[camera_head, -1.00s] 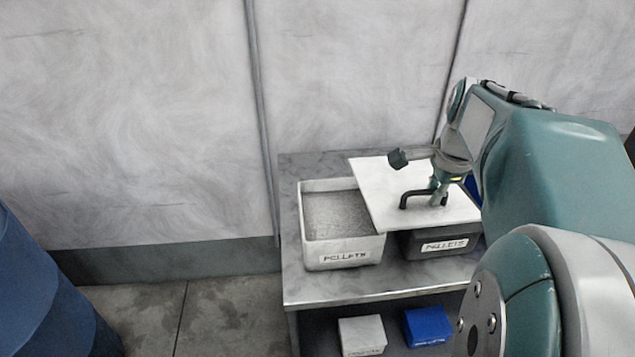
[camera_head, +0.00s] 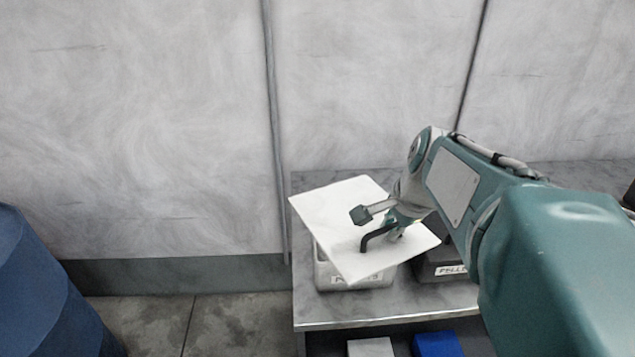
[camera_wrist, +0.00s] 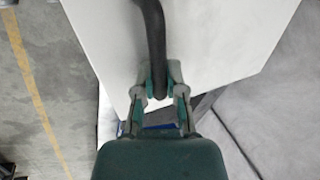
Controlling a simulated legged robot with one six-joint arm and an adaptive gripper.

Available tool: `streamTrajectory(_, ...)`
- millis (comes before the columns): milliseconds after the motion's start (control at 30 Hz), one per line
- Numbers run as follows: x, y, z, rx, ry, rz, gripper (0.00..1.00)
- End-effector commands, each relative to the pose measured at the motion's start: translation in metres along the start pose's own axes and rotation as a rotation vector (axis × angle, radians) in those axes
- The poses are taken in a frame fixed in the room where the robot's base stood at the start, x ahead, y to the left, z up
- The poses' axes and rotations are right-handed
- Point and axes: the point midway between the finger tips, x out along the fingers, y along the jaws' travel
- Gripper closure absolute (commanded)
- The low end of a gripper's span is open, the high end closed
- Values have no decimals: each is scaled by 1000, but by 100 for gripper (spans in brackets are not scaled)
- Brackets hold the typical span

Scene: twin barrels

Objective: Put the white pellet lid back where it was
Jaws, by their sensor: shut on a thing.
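The white lid (camera_head: 340,215) is a flat square plate with a black bar handle (camera_head: 366,240). My gripper (camera_head: 392,228) is shut on that handle and holds the lid, which is turned at an angle over the white pellet box (camera_head: 322,272). In the wrist view the fingers (camera_wrist: 160,88) close around the black handle (camera_wrist: 153,40), with the lid (camera_wrist: 215,40) filling much of the picture. The lid hides most of the white box; only its lower front with part of the label shows. I cannot tell whether lid and box touch.
A dark pellet box (camera_head: 432,262) stands right of the white box on the grey table (camera_head: 320,315), partly behind my arm. A small white box (camera_head: 370,348) and a blue box (camera_head: 438,345) sit below. A blue barrel (camera_head: 45,290) stands at the left; a wall rises behind.

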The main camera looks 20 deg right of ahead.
Motion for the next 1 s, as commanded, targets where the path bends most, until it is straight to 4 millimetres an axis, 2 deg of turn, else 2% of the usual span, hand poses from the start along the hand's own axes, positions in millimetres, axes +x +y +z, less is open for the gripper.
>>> streamTrajectory(200,30,-28,-19,0,-1,2,100)
streamTrajectory(400,71,-40,-33,1,-2,3,100)
streamTrajectory(500,85,-45,-38,2,-1,1,100)
streamTrajectory(733,101,-50,-43,0,1,0,100)
streamTrajectory(900,125,-40,-43,2,0,0,100)
streamTrajectory(1000,129,-39,-43,1,1,-1,100)
